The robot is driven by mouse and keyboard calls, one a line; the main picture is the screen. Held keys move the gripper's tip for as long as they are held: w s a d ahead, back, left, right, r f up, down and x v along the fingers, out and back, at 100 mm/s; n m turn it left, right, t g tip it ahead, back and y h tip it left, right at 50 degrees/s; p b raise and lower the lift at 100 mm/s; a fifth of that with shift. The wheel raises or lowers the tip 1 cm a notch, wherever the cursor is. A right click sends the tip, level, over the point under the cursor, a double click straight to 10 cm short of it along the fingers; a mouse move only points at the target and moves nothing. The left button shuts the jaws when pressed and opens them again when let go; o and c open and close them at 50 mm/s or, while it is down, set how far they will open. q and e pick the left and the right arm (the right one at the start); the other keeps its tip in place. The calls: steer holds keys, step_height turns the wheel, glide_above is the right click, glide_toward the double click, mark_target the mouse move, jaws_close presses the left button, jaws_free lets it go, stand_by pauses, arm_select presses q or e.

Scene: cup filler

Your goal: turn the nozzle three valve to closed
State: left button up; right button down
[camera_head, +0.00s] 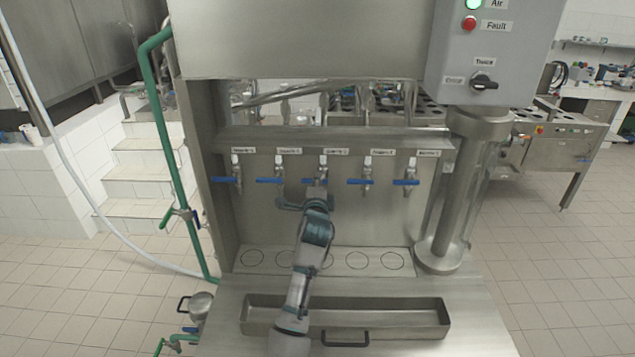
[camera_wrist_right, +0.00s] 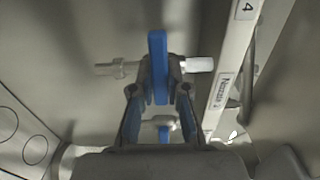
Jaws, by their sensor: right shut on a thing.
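The nozzle three valve is the middle one in the row on the steel panel. Its blue handle (camera_head: 309,182) shows only in part behind my right gripper (camera_head: 304,198), and appears to lie crosswise like its neighbours. In the right wrist view the blue handle (camera_wrist_right: 158,65) stands between the two fingers of my right gripper (camera_wrist_right: 162,90), which are shut on it. The pale valve stem (camera_wrist_right: 200,64) runs across behind the handle. My left gripper is not in view.
Other blue-handled valves flank the middle one, the nearest on the left (camera_head: 270,181) and right (camera_head: 361,182). Below are circle marks on a ledge and a steel tray (camera_head: 400,325) with a black handle. A steel column (camera_head: 450,215) stands right.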

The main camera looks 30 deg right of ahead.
steer(key=shift+a+f, duration=0.1)
steer(key=shift+f, duration=0.05)
steer(key=c, duration=1.3)
jaws_free()
steer(key=shift+w, duration=0.1)
steer(key=shift+o, duration=0.8)
steer(key=shift+w, duration=0.25)
steer(key=shift+s, duration=0.15)
steer(key=shift+s, duration=0.25)
steer(key=v, duration=1.1)
steer(key=shift+a, duration=0.2)
steer(key=shift+f, duration=0.1)
